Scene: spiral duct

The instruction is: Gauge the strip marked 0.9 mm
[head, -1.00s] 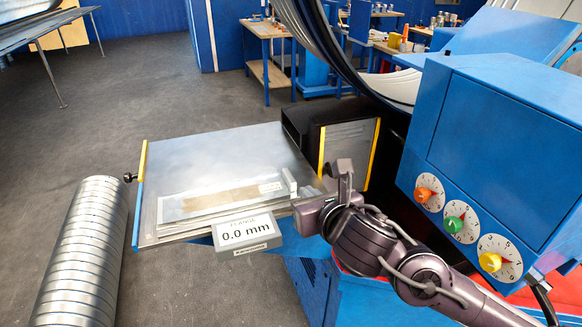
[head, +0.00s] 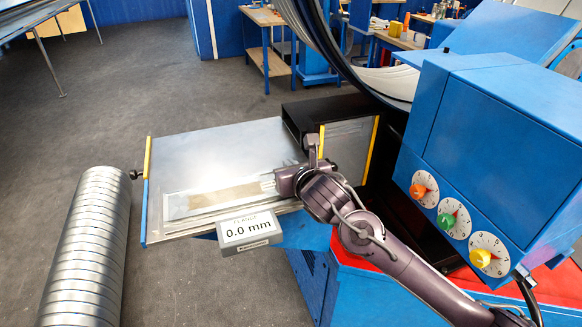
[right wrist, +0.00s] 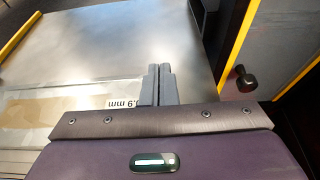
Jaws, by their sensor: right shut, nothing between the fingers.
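A flat strip (head: 185,205) with a brown patch lies near the front edge of the metal table (head: 215,150). In the right wrist view its white label (right wrist: 122,102) is upside down, and the part that shows ends in "9 mm"; my fingers hide the rest. A grey gauge display (head: 250,231) at the table's front edge reads 0.0 mm. My right gripper (head: 268,186) is at the strip's right, labelled end. Its fingers (right wrist: 159,70) are closed together and hold nothing. I cannot tell whether they touch the strip. My left gripper is not in view.
A blue machine housing (head: 510,150) with orange, green and yellow dials stands at the right. A yellow-edged panel (head: 348,150) stands behind my right wrist. A ribbed metal duct (head: 90,240) lies left of the table. The table's rear part is clear.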

